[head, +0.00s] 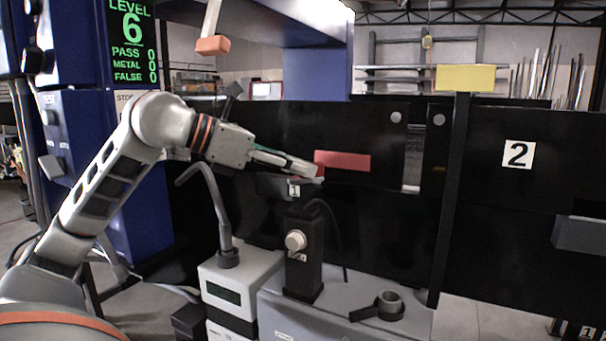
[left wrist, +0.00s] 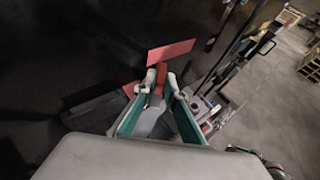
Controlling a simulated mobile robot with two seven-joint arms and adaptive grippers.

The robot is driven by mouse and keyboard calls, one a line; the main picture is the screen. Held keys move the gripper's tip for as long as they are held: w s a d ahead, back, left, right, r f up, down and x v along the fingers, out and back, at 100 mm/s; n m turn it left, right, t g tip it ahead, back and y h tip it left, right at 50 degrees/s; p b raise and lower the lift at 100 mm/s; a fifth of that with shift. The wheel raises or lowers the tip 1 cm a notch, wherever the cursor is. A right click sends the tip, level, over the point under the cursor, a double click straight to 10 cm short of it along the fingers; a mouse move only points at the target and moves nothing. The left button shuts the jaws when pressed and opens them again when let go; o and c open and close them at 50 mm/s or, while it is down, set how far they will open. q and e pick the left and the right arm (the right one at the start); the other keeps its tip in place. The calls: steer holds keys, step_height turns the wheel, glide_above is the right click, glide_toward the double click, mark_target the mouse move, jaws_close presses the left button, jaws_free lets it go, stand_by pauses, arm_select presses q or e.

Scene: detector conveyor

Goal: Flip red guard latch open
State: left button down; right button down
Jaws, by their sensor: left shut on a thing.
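My left gripper (head: 315,172) reaches in from the left to the black guard panel (head: 280,130). In the left wrist view, its fingertips (left wrist: 161,82) are shut on a narrow red latch piece (left wrist: 160,70). A flat red plate (head: 345,160) lies on the panel just right of the fingertips; it also shows beyond the latch in the wrist view (left wrist: 172,52). The fingers hide most of the latch in the head view, so I cannot tell how far it is turned. My right gripper is not in view.
Below stand a black post with a pale knob (head: 295,240), a grey curved pipe (head: 222,210) and a grey box (head: 240,280). A black upright with a yellow plate (head: 465,78) rises to the right. A label "2" (head: 517,154) marks the right panel.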

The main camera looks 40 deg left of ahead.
arm_select(q)
steer(key=shift+w+d+f+n+y+b, duration=0.1)
steer(key=shift+d+f+n+y+b, duration=0.1)
steer(key=shift+f+n+y+b, duration=0.25)
steer(key=shift+d+n+t+y+b, duration=0.15)
steer(key=shift+n+t+y+b, duration=0.2)
steer(key=shift+n+t+y, duration=0.15)
steer(key=n+y+b, duration=0.2)
steer(key=d+n+y+b, duration=0.1)
steer(key=n+y+b, duration=0.1)
steer(key=y, duration=0.1)
steer(key=d+n+y+b, duration=0.1)
steer(key=n+y+b, duration=0.1)
steer(key=y, duration=0.1)
steer(key=shift+r+n+g+b, duration=0.3)
steer(key=shift+r+n, duration=0.05)
steer(key=shift+r, duration=0.05)
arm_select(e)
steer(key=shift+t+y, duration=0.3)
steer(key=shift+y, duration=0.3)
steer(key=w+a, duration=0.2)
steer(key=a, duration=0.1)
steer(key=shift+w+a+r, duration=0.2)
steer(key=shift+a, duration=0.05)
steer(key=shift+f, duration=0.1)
